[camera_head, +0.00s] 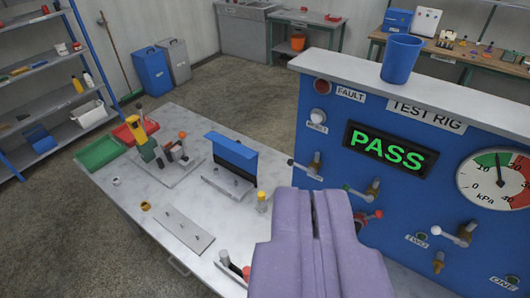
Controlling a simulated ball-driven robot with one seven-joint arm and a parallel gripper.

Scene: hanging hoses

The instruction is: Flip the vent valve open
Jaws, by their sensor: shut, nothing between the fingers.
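The blue test rig panel (335,160) fills the right side and carries several brass valves with levers. An upper-left valve (315,162) has a lever pointing left. A red-handled valve (371,215) sits just below, partly behind my gripper. A valve with a white knob (460,235) is at lower right. I cannot read a vent label, so I cannot tell which is the vent valve. My purple gripper (315,194) is shut and empty in front of the panel's lower left, covering part of it.
The display (390,149) reads PASS; a pressure gauge (496,178) is right of it. A blue cup (401,58) stands on the rig's top ledge. Open floor lies behind.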

